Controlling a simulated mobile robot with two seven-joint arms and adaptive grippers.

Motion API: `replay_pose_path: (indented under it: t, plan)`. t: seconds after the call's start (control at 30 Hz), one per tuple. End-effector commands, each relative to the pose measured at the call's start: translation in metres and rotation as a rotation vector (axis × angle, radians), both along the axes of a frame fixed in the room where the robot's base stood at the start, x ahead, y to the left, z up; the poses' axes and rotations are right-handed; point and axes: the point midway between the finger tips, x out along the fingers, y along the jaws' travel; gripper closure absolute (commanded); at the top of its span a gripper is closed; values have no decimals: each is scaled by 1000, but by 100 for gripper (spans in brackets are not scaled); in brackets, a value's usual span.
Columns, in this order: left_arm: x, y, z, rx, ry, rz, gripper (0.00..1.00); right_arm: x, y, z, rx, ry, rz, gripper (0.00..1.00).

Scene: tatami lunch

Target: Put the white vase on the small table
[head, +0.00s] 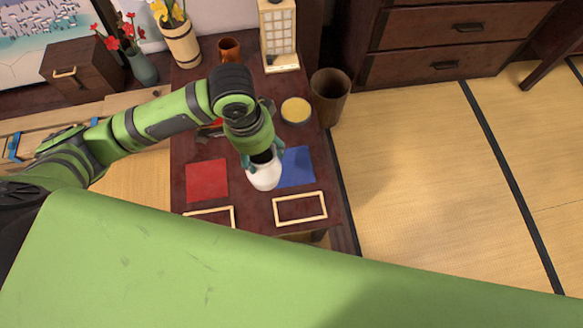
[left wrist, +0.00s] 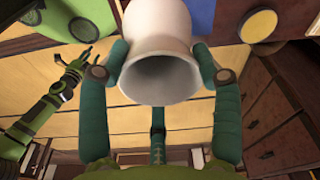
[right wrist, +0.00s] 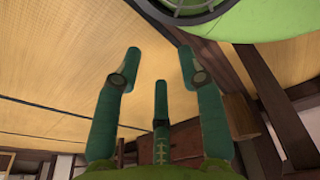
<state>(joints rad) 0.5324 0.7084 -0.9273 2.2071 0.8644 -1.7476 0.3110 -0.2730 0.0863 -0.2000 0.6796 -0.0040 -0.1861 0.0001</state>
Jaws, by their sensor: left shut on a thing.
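The white vase (head: 264,177) is in my left gripper (head: 262,160), over the small dark red table (head: 248,208) beside the blue square (head: 298,167). In the left wrist view the white vase (left wrist: 160,35) sits between the teal fingers of my left gripper (left wrist: 160,58), its open mouth towards the camera. I cannot tell whether its base touches the table. My right gripper (right wrist: 160,60) is open and empty over the tatami in the right wrist view. It is not in the head view.
The table also bears a red square (head: 206,180), two pale frames (head: 300,208), a yellow-topped round dish (head: 295,110), a lantern (head: 279,38), an orange cup (head: 229,50) and a wooden flower bucket (head: 181,44). A brown bin (head: 330,96) stands right of it. Tatami (head: 430,165) is clear.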

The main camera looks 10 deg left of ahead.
Motion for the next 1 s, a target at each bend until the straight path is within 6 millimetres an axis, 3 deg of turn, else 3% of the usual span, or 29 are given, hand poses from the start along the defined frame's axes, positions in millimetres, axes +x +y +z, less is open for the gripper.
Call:
replay_pose_path:
  t: [0.03, 0.3, 0.57, 0.77, 1.0]
  plan:
    - [0, -6, -12, -4, -4, -100, 94, 8, 0, -15, 2, -17, 1, 60]
    - [-7, -27, -31, -15, -13, -582, 94, 38, 2, -39, 8, -83, 5, 60]
    - [-7, -33, -37, -19, -18, -757, 94, 51, 3, -44, 11, -110, 8, 60]
    - [18, -35, -52, -19, -16, -760, 94, 64, 4, -45, 14, -139, 10, 60]
    - [65, -39, -81, -19, -18, -757, 94, 87, 5, -48, 20, -190, 14, 60]
